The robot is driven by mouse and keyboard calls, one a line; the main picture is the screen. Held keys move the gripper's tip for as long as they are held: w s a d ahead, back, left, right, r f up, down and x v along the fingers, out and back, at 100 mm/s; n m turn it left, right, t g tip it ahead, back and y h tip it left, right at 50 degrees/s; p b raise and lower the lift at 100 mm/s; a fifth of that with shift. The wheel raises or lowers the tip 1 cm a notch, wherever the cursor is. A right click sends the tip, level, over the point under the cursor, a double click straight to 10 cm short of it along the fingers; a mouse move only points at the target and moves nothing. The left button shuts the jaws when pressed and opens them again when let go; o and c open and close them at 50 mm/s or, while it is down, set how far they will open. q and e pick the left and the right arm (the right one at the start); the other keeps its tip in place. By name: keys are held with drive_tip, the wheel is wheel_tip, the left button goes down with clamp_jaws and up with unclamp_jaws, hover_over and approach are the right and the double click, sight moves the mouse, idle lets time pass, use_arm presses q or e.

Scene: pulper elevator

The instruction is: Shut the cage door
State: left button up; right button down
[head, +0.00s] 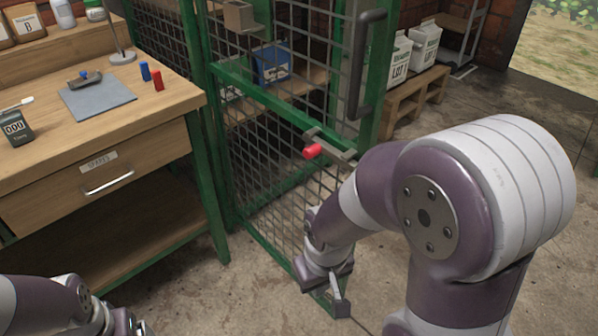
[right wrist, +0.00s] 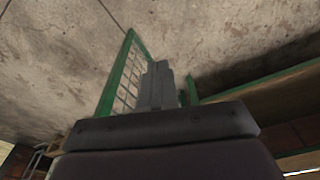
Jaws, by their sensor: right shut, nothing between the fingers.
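The cage door (head: 290,185) is a green frame with dark wire mesh. It stands swung out from the cage, its free edge towards me. It has a long grey handle (head: 366,62) and a grey latch with a red knob (head: 312,151). My right gripper (head: 341,304) is low by the door's bottom free corner, pointing down. Its fingers (right wrist: 157,84) are shut and empty in the right wrist view, close to the green door frame (right wrist: 118,75); contact is unclear. My right forearm hides part of the door's free edge. My left gripper (head: 135,326) is partly cut off at the bottom left.
A wooden workbench (head: 165,108) with green legs stands left of the door. Inside the cage is a shelf with a blue bin (head: 271,63). White sacks (head: 424,45) stand on a pallet (head: 418,88) at the right. Concrete floor (head: 200,290) is clear in front.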

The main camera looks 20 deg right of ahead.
drive_tip(key=w+a+f+m+t+h+p, duration=0.15)
drive_tip(key=w+a+m+t+p, duration=0.3)
drive_tip(key=w+a+p, duration=1.25)
drive_tip(key=m+h+p, duration=0.1)
drive_tip(key=m+h, duration=0.9)
drive_tip(key=h, duration=0.6)
approach(328, 164)
drive_tip(key=shift+t+y, duration=0.25)
drive_tip(key=p+x, duration=0.1)
drive_tip(key=x, duration=0.5)
drive_tip(key=shift+d+r, duration=0.1)
drive_tip(key=shift+d, duration=0.35)
drive_tip(key=shift+d, duration=0.1)
